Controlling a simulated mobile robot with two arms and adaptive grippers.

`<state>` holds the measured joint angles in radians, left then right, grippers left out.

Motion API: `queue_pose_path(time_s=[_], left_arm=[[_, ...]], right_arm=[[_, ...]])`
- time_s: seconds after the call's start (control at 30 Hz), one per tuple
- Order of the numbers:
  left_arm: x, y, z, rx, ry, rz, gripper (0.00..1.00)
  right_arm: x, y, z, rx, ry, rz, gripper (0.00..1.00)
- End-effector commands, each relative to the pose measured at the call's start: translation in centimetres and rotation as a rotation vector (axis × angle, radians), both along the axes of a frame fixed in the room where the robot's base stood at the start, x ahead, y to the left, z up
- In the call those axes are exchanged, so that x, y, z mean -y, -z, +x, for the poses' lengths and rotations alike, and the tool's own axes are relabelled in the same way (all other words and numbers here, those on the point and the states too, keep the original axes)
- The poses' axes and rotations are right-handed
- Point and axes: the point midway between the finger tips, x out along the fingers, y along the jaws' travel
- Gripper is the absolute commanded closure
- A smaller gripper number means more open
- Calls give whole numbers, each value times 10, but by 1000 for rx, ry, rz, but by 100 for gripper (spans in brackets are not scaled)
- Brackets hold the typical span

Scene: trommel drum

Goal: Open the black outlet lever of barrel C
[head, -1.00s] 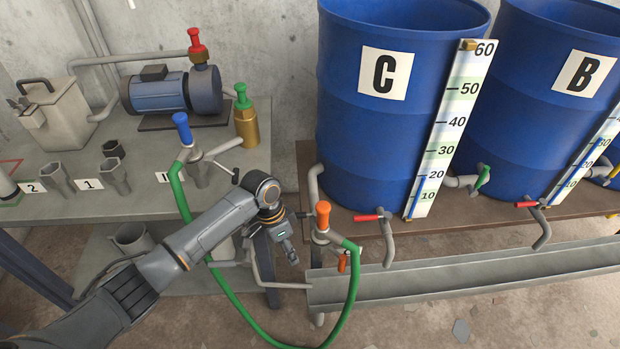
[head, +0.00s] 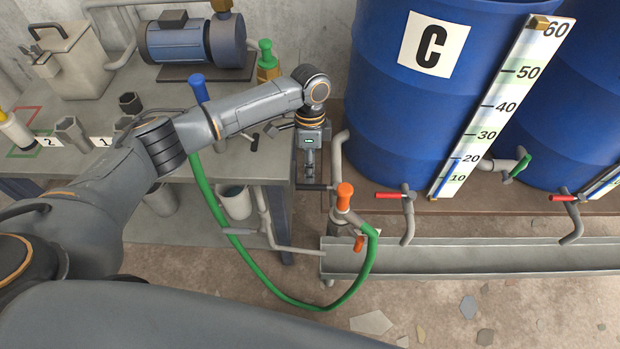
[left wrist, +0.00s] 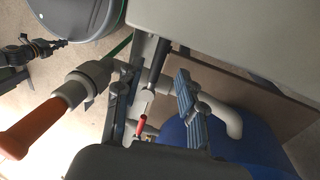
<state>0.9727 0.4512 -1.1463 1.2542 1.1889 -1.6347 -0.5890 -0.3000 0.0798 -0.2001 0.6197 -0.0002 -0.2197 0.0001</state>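Barrel C (head: 385,110) is the blue drum marked C in the head view. A thin black lever (head: 316,187) reaches left from the pipework at its left front, behind a fitting with an orange handle (head: 345,197). My left gripper (head: 309,178) points down at this lever. In the left wrist view, the open fingers of my left gripper (left wrist: 155,103) stand apart with the dark lever bar (left wrist: 158,60) between them; whether either finger touches it is unclear. A dark jointed part (left wrist: 30,52) at that view's upper left looks like my right gripper, too small to read.
Red-handled taps (head: 392,196) hang over a grey trough (head: 480,258). A green hose (head: 235,250) loops from the orange-handled fitting to the left bench. A blue pump (head: 180,40), a green-capped brass fitting (head: 266,60) and sockets stand on that bench.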

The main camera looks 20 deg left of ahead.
Motion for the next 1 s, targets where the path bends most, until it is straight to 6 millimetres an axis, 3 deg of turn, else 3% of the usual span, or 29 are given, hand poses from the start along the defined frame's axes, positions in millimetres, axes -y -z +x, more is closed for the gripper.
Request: queue_pose_path(time_s=[0.1,0.3,0.67,0.87,1.0], left_arm=[[1,22,-5,-2,0,0,61],[3,43,-8,-1,1,0,61],[3,48,-9,1,1,-1,61],[3,48,-9,1,1,-1,99],[3,47,-9,1,1,-1,100]], right_arm=[[0,1,0,0,0,0,100],[0,2,0,0,0,0,100],[0,2,0,0,1,0,100],[0,2,0,0,1,0,100],[0,2,0,0,1,0,100]])
